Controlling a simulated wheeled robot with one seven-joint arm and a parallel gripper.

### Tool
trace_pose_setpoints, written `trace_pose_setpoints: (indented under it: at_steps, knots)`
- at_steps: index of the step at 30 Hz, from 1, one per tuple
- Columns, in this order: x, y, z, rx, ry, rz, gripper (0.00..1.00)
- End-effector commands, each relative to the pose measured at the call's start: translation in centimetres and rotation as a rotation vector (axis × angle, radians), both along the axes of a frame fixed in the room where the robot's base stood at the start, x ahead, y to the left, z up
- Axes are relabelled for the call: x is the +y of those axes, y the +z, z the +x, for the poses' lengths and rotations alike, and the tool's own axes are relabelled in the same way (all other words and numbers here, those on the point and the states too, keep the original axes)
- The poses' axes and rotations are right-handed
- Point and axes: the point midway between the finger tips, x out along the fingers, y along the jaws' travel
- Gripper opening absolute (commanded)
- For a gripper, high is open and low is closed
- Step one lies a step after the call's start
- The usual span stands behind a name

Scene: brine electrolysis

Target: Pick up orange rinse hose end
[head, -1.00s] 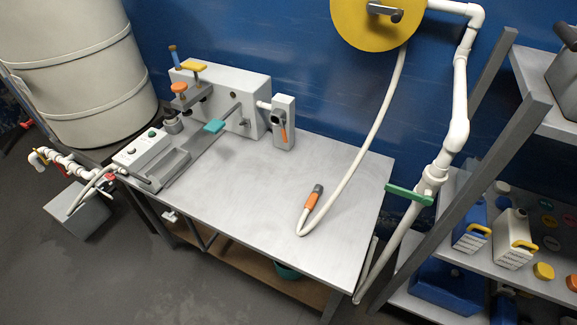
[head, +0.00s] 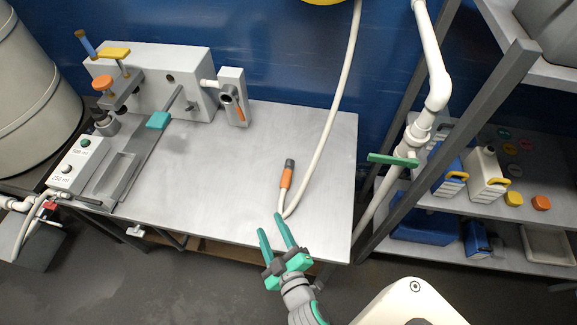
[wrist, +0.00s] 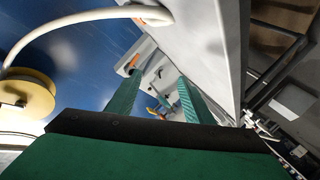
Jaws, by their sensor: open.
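The orange rinse hose end (head: 287,178) lies on the right part of the metal table, an orange grip with a dark grey tip pointing to the back. Its white hose (head: 325,135) loops at the front and rises to the top of the head view. The white hose also curves across the wrist view (wrist: 95,15). My gripper (head: 271,222) is open and empty at the table's front edge, just in front of the hose loop and apart from the orange grip. Its green fingers frame the wrist view (wrist: 158,98).
The metal table (head: 215,185) is clear in the middle. A grey press-like machine (head: 155,85) stands at the back left. A white pipe with a green lever (head: 393,160) and a shelf rack with jugs (head: 487,175) stand to the right. A yellow reel (wrist: 28,95) shows in the wrist view.

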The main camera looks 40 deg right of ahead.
Motion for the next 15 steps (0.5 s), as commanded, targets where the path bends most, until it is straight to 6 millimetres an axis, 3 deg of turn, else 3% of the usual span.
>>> trace_pose_setpoints:
  at_steps: [1, 6, 15]
  knots:
    - [-2.0, 0.7, 1.7, -0.007, -0.036, -0.042, 0.47]
    - [-8.9, 2.9, 5.5, 0.009, -0.187, -0.165, 0.47]
    - [-20.4, 8.1, 8.8, 0.051, -0.506, -0.259, 0.47]
